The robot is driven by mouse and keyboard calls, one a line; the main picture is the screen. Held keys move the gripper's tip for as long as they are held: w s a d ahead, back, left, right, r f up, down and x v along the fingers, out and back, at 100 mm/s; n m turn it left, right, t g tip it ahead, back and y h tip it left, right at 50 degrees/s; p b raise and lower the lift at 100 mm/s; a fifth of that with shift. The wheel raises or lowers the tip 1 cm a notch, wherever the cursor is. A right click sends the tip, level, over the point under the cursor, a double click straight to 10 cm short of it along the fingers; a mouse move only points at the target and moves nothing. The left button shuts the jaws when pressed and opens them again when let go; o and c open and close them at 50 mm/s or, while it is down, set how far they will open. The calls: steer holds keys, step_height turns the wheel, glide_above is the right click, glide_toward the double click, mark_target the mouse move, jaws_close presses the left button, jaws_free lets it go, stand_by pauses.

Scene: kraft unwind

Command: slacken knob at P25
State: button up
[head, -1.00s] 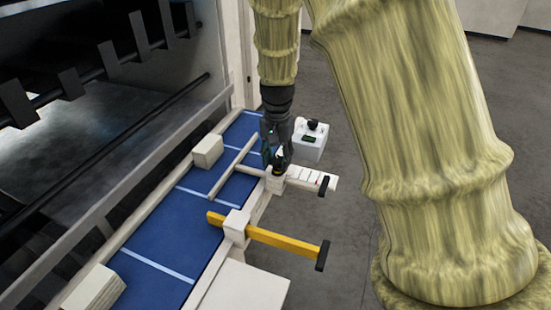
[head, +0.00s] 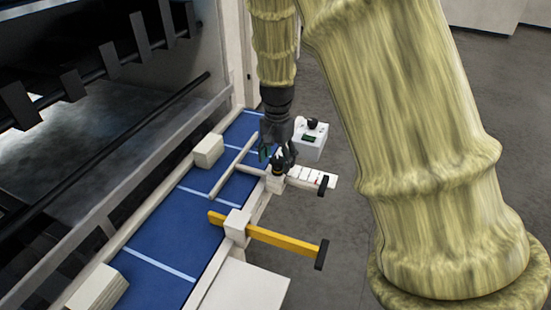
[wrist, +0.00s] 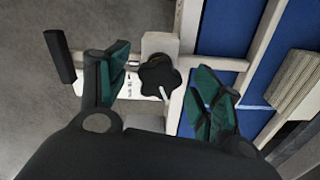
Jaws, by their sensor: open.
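A black lobed knob (wrist: 159,77) with a white pointer line sits on a cream clamp block (wrist: 160,44) in the wrist view. My gripper (wrist: 165,88) is open, with one green-padded finger on each side of the knob and gaps between. In the head view my gripper (head: 277,157) is above the clamp block at the belt's right edge, and the knob (head: 278,168) shows partly between the fingers. A white scale bar (head: 308,177) with dark marks and a black end grip runs out to the right of the block. Whether this position is labelled P25 cannot be read.
A yellow bar (head: 275,238) with a black end passes through a second cream block (head: 237,224) nearer the front. A white box (head: 311,139) with a black knob and green display stands behind. The blue belt (head: 165,235) lies left. Grey floor is clear at right.

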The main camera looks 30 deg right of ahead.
mark_target(277, 161)
step_height(277, 161, up, 12)
stand_by(0.6)
stand_by(0.5)
